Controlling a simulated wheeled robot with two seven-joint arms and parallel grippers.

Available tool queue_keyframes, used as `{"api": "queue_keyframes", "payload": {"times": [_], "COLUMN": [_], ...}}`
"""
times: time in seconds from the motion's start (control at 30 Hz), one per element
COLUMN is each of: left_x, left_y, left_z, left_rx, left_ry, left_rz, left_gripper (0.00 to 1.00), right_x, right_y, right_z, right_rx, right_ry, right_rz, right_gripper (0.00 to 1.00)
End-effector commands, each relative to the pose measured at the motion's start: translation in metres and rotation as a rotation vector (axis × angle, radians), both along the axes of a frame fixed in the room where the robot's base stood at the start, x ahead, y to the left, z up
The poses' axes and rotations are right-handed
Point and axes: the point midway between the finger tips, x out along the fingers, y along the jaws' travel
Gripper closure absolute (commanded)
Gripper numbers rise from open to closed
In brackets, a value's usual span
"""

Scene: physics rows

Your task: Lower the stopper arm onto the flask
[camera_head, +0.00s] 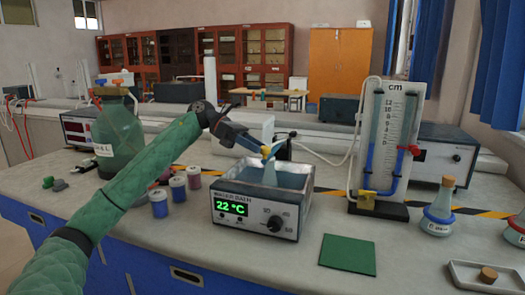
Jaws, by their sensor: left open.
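The flask (270,174) stands in the grey water bath (257,210), whose green display reads 22 °C. Only its pale bluish neck shows above the bath's rim. A thin dark arm piece (283,146), which may be the stopper arm, shows just above and right of the neck. My left gripper (264,149) reaches in from the left, over the flask mouth, with its jaws open. Yellow and blue parts crowd together at its tips, so I cannot tell whether it touches the stopper arm. My right gripper is out of view.
A cm-scale manometer (390,130) with blue liquid stands right of the bath. A large green bottle (117,130) and small capped jars (158,203) stand to the left. A corked flask (438,212), a green mat (347,254) and a tray (462,272) lie at the right.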

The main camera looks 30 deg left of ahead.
Motion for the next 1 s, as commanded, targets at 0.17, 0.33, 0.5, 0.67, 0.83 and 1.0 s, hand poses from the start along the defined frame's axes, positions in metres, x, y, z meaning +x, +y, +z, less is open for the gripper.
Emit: {"api": "queue_keyframes", "payload": {"times": [0.17,0.33,0.5,0.67,0.83,1.0], "left_x": [-0.003,-0.005,-0.005,-0.005,-0.005,-0.005], "left_y": [0.027,0.041,0.042,0.042,0.042,0.042], "left_z": [0.01,0.016,0.016,0.016,0.016,0.016], "left_rx": [0.0,0.001,0.0,0.0,0.0,0.0], "left_ry": [0.0,0.001,0.0,0.0,0.0,0.0], "left_rz": [0.002,0.0,-0.001,-0.001,-0.001,0.0], "left_gripper": [0.52,0.52,0.52,0.52,0.52,0.52], "right_x": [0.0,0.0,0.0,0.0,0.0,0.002], "right_y": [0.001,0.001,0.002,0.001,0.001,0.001], "right_z": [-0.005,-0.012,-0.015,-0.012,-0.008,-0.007], "right_rx": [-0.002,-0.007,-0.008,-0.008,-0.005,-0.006], "right_ry": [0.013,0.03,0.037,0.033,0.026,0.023], "right_rz": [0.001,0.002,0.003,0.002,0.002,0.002], "right_gripper": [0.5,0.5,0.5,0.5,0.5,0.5]}}
